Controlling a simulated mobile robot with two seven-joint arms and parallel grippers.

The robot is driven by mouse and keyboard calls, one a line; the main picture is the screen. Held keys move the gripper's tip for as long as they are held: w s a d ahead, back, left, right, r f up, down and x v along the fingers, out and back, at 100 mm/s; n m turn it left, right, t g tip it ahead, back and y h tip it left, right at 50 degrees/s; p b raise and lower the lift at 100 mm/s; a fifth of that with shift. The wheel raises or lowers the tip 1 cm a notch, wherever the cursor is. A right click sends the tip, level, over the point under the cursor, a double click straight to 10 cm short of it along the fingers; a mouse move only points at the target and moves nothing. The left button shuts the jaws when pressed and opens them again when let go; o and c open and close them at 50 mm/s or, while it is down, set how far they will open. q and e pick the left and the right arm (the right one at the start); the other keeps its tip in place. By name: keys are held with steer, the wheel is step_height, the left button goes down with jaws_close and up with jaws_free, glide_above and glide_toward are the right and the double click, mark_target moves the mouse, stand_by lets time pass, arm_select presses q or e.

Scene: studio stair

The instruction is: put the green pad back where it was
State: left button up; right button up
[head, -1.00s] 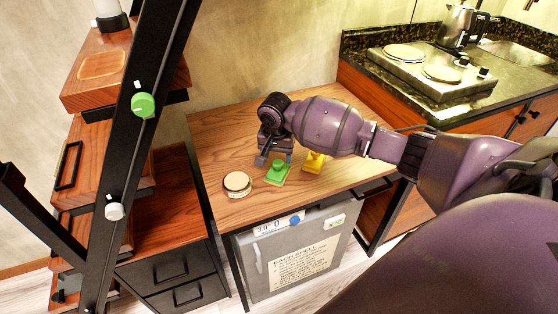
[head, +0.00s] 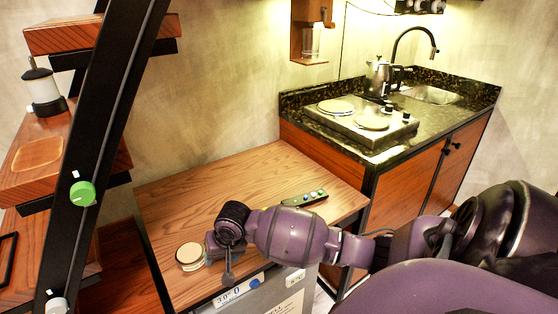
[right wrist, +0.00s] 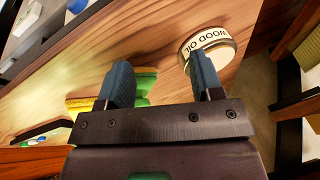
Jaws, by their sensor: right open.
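The green pad (right wrist: 147,81) lies on the wooden desk in the right wrist view, partly covered by my gripper's left finger. The yellow pad (right wrist: 80,103) lies beside it on the left. In the head view both pads are hidden behind my right arm. My right gripper (right wrist: 158,62) is open and empty, with its fingers pointing over the desk; whether a finger touches the green pad I cannot tell. In the head view this gripper (head: 220,262) is near the desk's front edge, right of the tin. My left gripper is not in view.
A round wood oil tin (right wrist: 207,42) is close to the right finger; it also shows in the head view (head: 190,256). A control strip with buttons (head: 303,199) lies at the desk's right. The back of the desk (head: 215,180) is clear. A black stair beam (head: 100,140) stands left.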

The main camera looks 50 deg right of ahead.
steer(key=s+a+f+n+t+y, duration=0.1)
steer(key=s+a+f+n+t, duration=0.35)
steer(key=s, duration=0.45)
steer(key=s+d+f+n+t+h, duration=0.1)
steer(key=s, duration=0.6)
steer(key=s+d+f+n+t+h, duration=0.1)
steer(key=s+f+t, duration=0.1)
steer(key=s, duration=0.5)
steer(key=shift+s+d+f+h, duration=0.15)
steer(key=shift+d+h, duration=0.1)
steer(key=shift+h, duration=0.05)
